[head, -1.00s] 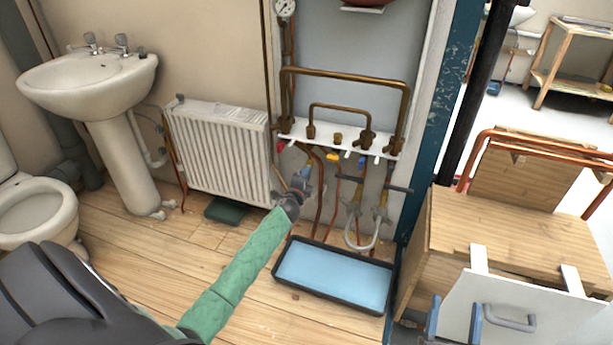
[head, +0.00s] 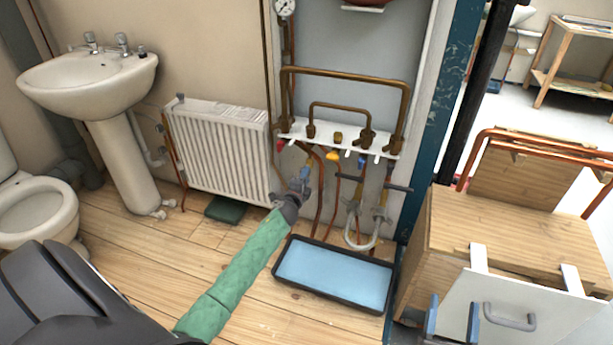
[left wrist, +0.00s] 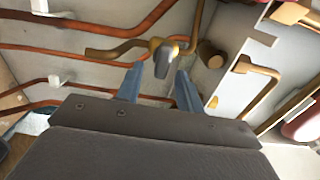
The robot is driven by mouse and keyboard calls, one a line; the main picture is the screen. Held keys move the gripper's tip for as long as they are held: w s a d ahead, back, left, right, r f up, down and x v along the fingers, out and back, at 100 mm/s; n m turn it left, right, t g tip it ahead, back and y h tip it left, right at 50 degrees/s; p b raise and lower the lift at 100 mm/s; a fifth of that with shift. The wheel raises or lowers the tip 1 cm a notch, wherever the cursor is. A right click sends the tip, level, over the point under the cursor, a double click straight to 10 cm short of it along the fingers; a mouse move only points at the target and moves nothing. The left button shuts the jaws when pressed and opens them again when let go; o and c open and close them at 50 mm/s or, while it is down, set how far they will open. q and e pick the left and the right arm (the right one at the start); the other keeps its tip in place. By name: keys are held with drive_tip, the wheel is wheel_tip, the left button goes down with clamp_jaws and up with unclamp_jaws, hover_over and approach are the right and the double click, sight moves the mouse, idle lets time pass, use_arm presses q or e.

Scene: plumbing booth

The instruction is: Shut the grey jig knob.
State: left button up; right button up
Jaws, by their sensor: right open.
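The grey jig knob (left wrist: 165,60) shows in the left wrist view on a brass fitting with a yellow collar, in front of the brass pipework. My left gripper (left wrist: 160,72) is open, with its blue fingertips to either side of the knob and a gap on each side. In the head view my left gripper (head: 303,180) is below the left part of the white pipe rail (head: 340,142), and the knob cannot be made out there. My right gripper (head: 453,305) is open and empty at the bottom, in front of a white panel.
Red, yellow (head: 332,156) and blue (head: 362,160) knobs sit under the rail. A black-rimmed tray (head: 335,302) lies on the floor below. A white radiator (head: 218,150) stands left of my gripper, and a wooden bench (head: 490,235) at right.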

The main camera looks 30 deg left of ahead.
use_arm(q)
drive_tip(key=v, duration=0.6)
use_arm(e)
wheel_tip(320, 180, down, 7)
drive_tip(key=g, duration=0.2)
drive_tip(key=shift+w+a+g, duration=0.3)
drive_tip(key=shift+w, duration=0.15)
use_arm(q)
drive_tip(key=shift+d, duration=0.1)
use_arm(e)
drive_tip(key=shift+f, duration=0.1)
